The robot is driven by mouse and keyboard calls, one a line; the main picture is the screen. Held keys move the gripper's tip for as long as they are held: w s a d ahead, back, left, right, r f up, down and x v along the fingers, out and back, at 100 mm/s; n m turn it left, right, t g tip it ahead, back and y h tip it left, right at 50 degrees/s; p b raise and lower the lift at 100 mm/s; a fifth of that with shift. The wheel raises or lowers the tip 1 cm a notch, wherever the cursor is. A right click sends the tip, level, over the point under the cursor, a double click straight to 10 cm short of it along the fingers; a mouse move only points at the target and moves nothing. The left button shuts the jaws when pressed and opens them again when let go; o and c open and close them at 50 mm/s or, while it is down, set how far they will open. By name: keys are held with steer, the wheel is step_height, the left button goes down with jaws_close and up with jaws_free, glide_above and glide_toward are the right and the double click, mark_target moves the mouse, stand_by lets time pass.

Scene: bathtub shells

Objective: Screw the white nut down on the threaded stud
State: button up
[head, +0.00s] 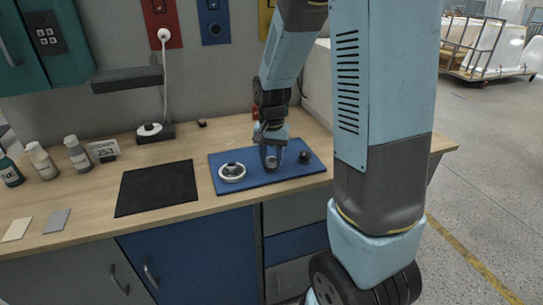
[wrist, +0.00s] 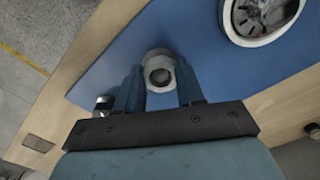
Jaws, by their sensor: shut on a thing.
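The white nut (wrist: 157,54) sits between the two fingers of my gripper (wrist: 159,78) in the wrist view, with a finger against its left and right sides. A grey round end, which looks like the top of the threaded stud (wrist: 159,75), shows inside the nut's hole. How far the nut is down on it cannot be told. In the head view my gripper (head: 271,160) points down over the middle of the blue mat (head: 225,157). There its fingers largely hide the nut and stud.
A white round fitting (head: 232,172) lies on the mat to the left of my gripper. A small dark knob (head: 305,157) stands to the right. A black mat (head: 157,187) lies further left, with bottles (head: 77,154) beyond it. Bare wood shows between the mats.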

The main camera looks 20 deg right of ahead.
mark_target(272, 163)
steer(key=shift+f, duration=0.3)
steer(key=o, duration=1.1)
step_height(272, 163, up, 14)
steer(key=shift+f, duration=0.1)
